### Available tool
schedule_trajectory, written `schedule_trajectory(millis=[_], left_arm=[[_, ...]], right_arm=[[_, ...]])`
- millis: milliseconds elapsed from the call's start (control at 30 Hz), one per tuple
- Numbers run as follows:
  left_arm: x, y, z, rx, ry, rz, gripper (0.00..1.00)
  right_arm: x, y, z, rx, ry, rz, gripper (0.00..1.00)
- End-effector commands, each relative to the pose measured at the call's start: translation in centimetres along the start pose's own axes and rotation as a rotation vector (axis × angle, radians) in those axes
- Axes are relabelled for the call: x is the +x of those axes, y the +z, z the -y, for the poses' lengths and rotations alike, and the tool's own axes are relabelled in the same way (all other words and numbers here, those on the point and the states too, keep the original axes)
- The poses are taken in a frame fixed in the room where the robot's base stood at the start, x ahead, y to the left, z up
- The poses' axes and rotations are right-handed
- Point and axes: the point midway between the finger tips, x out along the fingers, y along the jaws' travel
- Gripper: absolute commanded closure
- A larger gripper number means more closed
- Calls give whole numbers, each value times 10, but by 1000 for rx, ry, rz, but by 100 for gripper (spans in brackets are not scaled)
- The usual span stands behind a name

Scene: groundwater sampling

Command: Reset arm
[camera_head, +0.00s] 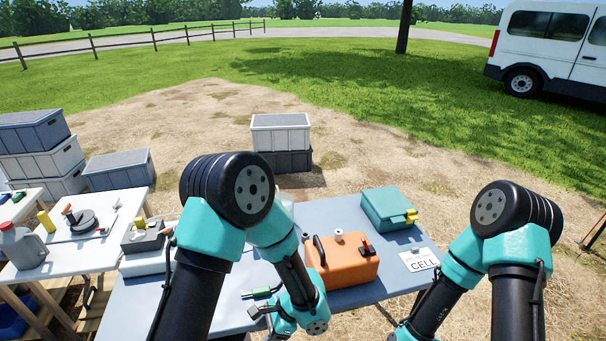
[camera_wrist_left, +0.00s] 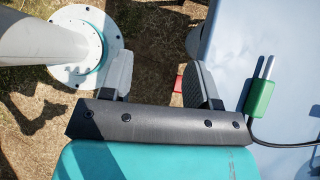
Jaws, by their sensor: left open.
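My left arm bends down over the front of the blue-grey table (camera_head: 340,215). Its gripper (camera_wrist_left: 158,78) is open and empty, with two grey fingers apart and bare ground visible between them. In the head view only part of the left gripper (camera_head: 258,312) shows, low beside the table's front edge. A green two-pronged plug or probe (camera_wrist_left: 258,98) with a black cable lies on the table, to the right of the fingers and apart from them. My right arm is bent at the right of the head view; its gripper is outside the frame.
An orange case (camera_head: 342,262), a teal box (camera_head: 388,208) and a white CELL card (camera_head: 420,260) are on the table. A white table (camera_head: 75,255) with a grey jug (camera_head: 22,248) stands left. Crates (camera_head: 282,133) stand behind; open ground surrounds them.

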Motion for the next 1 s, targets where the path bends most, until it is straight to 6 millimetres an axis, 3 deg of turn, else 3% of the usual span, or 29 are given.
schedule_trajectory(millis=[200, 467, 700, 1000], left_arm=[[51, -3, -27, -128, 283, -200, 45], [95, -12, -50, -435, 595, -499, 45], [128, -7, -43, -828, 745, -730, 45], [164, 17, -25, -1205, 743, -863, 45]], right_arm=[[0, 0, 0, 0, 0, 0, 100], [0, 0, 0, 0, 0, 0, 100], [0, 0, 0, 0, 0, 0, 100], [0, 0, 0, 0, 0, 0, 100]])
